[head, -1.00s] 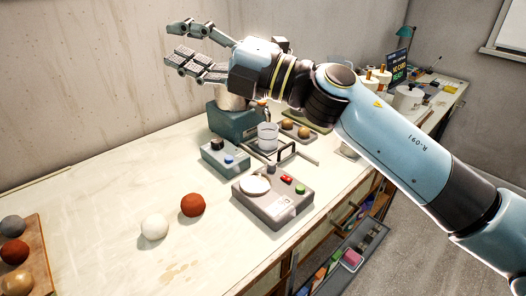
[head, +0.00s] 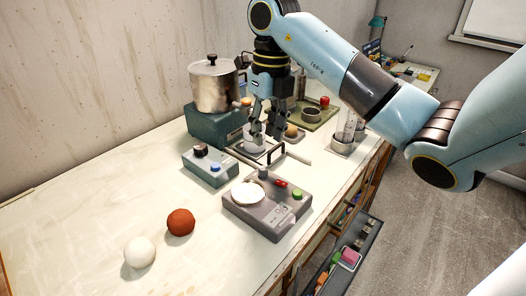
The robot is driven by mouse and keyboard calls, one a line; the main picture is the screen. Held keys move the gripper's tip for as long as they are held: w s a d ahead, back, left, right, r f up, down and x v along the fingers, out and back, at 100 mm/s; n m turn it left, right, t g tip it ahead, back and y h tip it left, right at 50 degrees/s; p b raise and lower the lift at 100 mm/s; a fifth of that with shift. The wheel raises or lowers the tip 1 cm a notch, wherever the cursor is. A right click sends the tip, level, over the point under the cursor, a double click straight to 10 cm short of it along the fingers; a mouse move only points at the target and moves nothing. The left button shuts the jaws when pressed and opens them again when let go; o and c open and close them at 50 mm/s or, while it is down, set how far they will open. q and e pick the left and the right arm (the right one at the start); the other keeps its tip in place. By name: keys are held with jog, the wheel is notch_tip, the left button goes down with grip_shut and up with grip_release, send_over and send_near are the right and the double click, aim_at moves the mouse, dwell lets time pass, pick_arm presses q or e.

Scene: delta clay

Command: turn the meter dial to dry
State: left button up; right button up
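A small grey-blue box (head: 211,170) stands on the bench with a black knob (head: 200,150) and a blue button (head: 215,168) on top. To its right is a larger grey box (head: 267,215) with a white round plate (head: 248,193), a red button, a green button and a small dark knob (head: 263,172). I cannot tell which box is the meter or read its markings. My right gripper (head: 268,138) points down behind the larger box, right of the black knob and apart from both boxes. Its fingers look spread, with nothing clearly held. My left gripper is out of view.
A steel pot (head: 216,85) sits on a teal unit behind the boxes. A clear beaker (head: 250,144) is partly hidden by my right fingers. A white ball (head: 139,252) and a brown ball (head: 181,222) lie at front left. A drawer (head: 345,255) stands open below the bench edge.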

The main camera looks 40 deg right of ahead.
aim_at(263, 167)
jog(key=f+b, duration=0.2)
jog(key=f, duration=0.1)
jog(key=f+b, duration=0.5)
jog(key=f, duration=0.1)
jog(key=shift+a, duration=0.35)
jog(key=shift+r, duration=0.1)
grip_shut()
